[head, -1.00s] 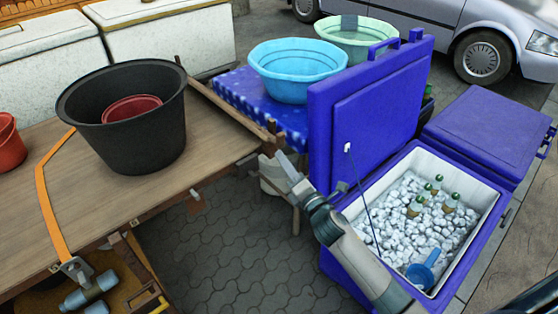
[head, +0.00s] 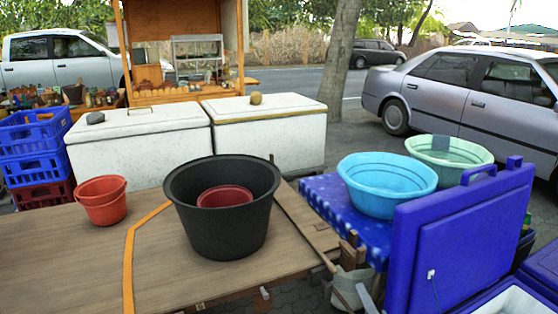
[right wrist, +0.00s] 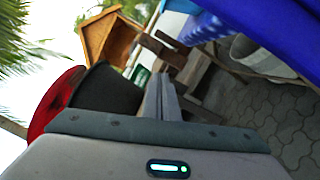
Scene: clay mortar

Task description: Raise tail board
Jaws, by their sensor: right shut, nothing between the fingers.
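A wooden plank (head: 305,215) runs along the right end of the brown flatbed (head: 70,255); I cannot tell for certain that it is the tail board. Wooden posts (head: 349,254) stand at its near corner. My right gripper (head: 366,297) shows only in part at the bottom of the head view, just right of and below that corner. In the right wrist view its fingers (right wrist: 163,98) are shut and empty, pointing toward brown wooden pieces (right wrist: 165,50). Whether they touch the wood I cannot tell. My left gripper is out of view.
A black tub (head: 215,235) with a red basin inside stands on the flatbed, beside red buckets (head: 102,200) and an orange strap (head: 130,262). On the right are a blue table (head: 325,200) with basins and the raised blue cooler lid (head: 450,245). White chests (head: 140,145) stand behind.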

